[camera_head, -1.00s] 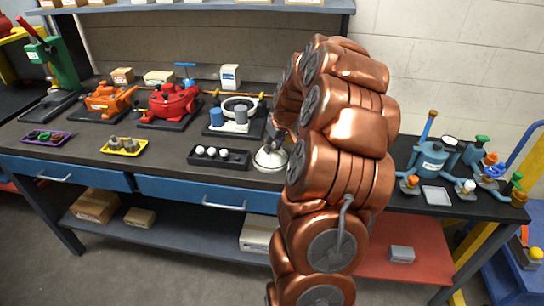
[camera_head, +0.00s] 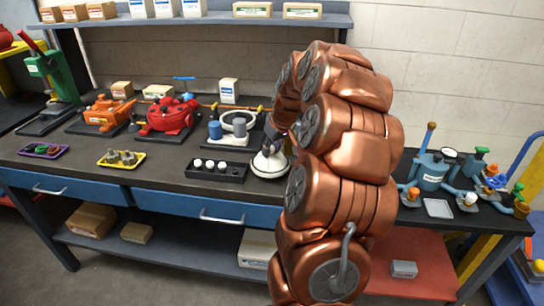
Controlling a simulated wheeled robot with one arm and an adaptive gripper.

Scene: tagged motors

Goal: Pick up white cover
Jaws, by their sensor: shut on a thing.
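The white cover (camera_head: 268,165) is a round, shallow dome on the dark bench top, just right of a black tray. My copper arm reaches down over the bench from the right. My gripper (camera_head: 271,147) is at the top of the cover and shut on it, small and dark in the head view. The cover looks level; whether it touches the bench or hangs just above it I cannot tell. My arm hides the area directly right of it.
A black tray (camera_head: 216,176) with white round parts lies left of the cover. Red (camera_head: 168,116) and orange (camera_head: 105,113) motors stand further left. A blue motor (camera_head: 431,172) with small fittings stands right of my arm.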

